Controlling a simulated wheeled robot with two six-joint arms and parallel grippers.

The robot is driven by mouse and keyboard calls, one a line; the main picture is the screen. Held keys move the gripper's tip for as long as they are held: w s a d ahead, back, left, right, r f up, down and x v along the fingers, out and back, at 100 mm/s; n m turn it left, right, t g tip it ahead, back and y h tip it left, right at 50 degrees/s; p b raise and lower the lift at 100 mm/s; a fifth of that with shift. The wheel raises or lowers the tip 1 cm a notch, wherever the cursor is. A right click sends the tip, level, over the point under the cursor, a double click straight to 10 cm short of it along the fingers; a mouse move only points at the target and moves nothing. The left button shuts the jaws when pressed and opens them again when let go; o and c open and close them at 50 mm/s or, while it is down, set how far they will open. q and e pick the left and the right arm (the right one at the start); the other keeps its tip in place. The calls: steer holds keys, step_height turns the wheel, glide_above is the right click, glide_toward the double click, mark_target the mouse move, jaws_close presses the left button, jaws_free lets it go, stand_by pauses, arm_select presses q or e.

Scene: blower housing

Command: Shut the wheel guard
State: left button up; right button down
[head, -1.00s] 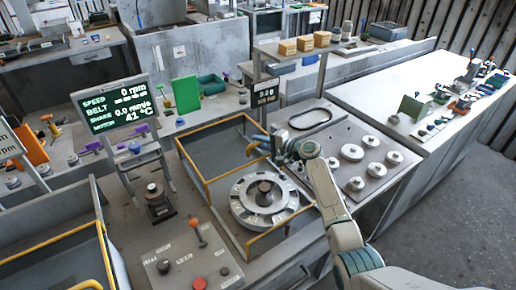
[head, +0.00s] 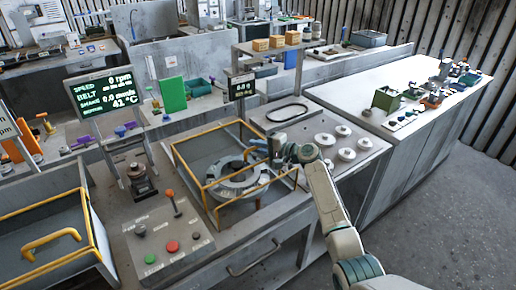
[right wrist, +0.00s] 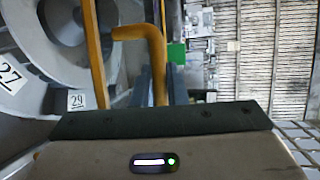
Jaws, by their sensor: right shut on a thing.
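The wheel guard (head: 206,135) is a yellow-edged frame with see-through panels on the grey housing in the head view. It reaches over part of the round grey wheel (head: 232,188), which shows through and below it. My right gripper (head: 277,156) is at the guard's right side, shut on its yellow handle (right wrist: 146,36). In the right wrist view the handle bends down between the dark fingers, and the wheel (right wrist: 62,38) with number labels lies to the left. I cannot tell whether the guard touches the housing rim. My left gripper is not in view.
A control panel (head: 160,243) with buttons and an orange-topped lever stands left of the housing. Another yellow-edged bin (head: 93,237) with a handle is at the far left. Several round white weights (head: 347,154) sit on the plate to the right. A display (head: 104,93) stands behind.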

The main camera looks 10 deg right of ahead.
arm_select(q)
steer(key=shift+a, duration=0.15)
arm_select(e)
steer(key=c, duration=1.5)
jaws_free()
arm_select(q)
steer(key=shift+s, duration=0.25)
arm_select(e)
steer(key=shift+o, duration=0.2)
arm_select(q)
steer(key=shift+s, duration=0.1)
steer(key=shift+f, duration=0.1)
arm_select(e)
steer(key=shift+d, duration=0.1)
steer(key=shift+s+d, duration=0.25)
arm_select(q)
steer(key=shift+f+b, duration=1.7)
steer(key=shift+b, duration=0.1)
arm_select(e)
steer(key=v, duration=1)
steer(key=shift+r, duration=0.2)
